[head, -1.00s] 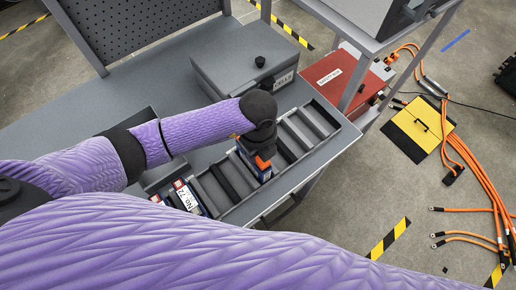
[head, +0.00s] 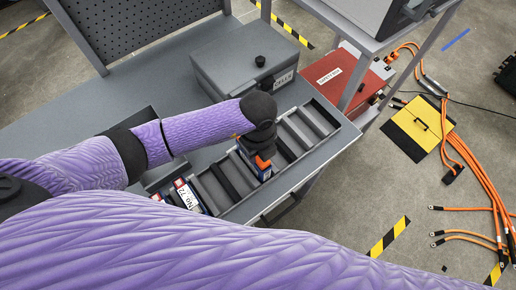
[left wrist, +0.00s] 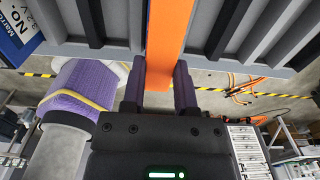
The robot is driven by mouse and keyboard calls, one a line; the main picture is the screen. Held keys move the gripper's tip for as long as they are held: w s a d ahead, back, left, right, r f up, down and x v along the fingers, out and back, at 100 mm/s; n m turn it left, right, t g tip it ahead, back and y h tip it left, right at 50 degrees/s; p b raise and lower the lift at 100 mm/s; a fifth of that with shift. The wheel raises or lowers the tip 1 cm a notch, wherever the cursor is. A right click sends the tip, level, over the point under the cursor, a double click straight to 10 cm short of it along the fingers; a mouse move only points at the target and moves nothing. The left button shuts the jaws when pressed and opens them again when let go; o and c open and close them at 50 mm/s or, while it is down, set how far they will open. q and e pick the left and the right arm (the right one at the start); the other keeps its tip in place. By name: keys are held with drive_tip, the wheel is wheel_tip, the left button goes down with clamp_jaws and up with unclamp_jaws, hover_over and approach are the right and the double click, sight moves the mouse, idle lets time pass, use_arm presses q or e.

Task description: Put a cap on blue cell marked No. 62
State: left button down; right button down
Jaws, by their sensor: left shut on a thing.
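My left gripper (head: 262,151) is over the grey slotted rack (head: 340,131) in the head view, mostly hidden by its own wrist. It is shut on an orange cap (left wrist: 168,35), which shows as a long orange strip between the fingers in the left wrist view. In the head view, a blue cell (head: 263,174) shows just below the gripper, with orange at its top; its number is hidden. A blue cell with a cut-off "NO." label (left wrist: 14,34) is at the upper left of the left wrist view. My right gripper is not in view.
A cell labelled No. 72 (head: 187,195) stands in the near left of the rack. Empty slots lie to the right. A pegboard (head: 140,25) backs the bench.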

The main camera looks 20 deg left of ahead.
use_arm(q)
drive_tip(key=shift+c, duration=0.3)
unclamp_jaws()
wheel_tip(320, 180, up, 8)
drive_tip(key=p, duration=0.7)
drive_tip(key=shift+f, duration=0.3)
drive_tip(key=shift+s, duration=0.1)
